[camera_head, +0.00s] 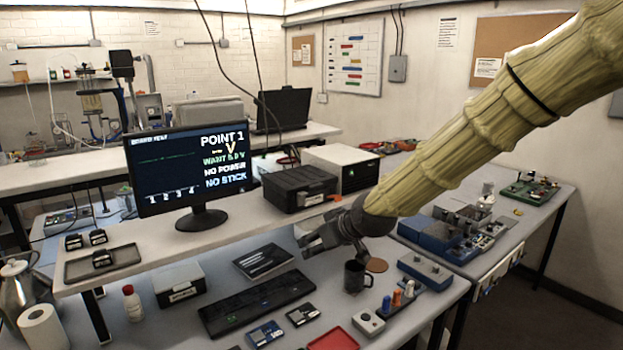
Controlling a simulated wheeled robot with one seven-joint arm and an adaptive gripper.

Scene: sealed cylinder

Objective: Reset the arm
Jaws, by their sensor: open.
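My arm comes in from the upper right in a pale yellow ribbed sleeve. My gripper (308,243) is at its lower end, dark grey, above the workbench and left of a dark mug (354,276). Its fingers are apart, and I see nothing held between them. The gripper is in front of the raised shelf's right end and close to a black case (298,188). A monitor (193,170) on the shelf reads "POINT 1", "NO POWER" and "NO STICK".
Below the gripper lie a black keyboard (257,303), a dark booklet (262,261) and small devices (265,333). A red tray (333,340) is at the front edge. A blue box (425,270) and coloured cylinders (397,298) stand right of the mug. The raised shelf (130,235) crosses behind.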

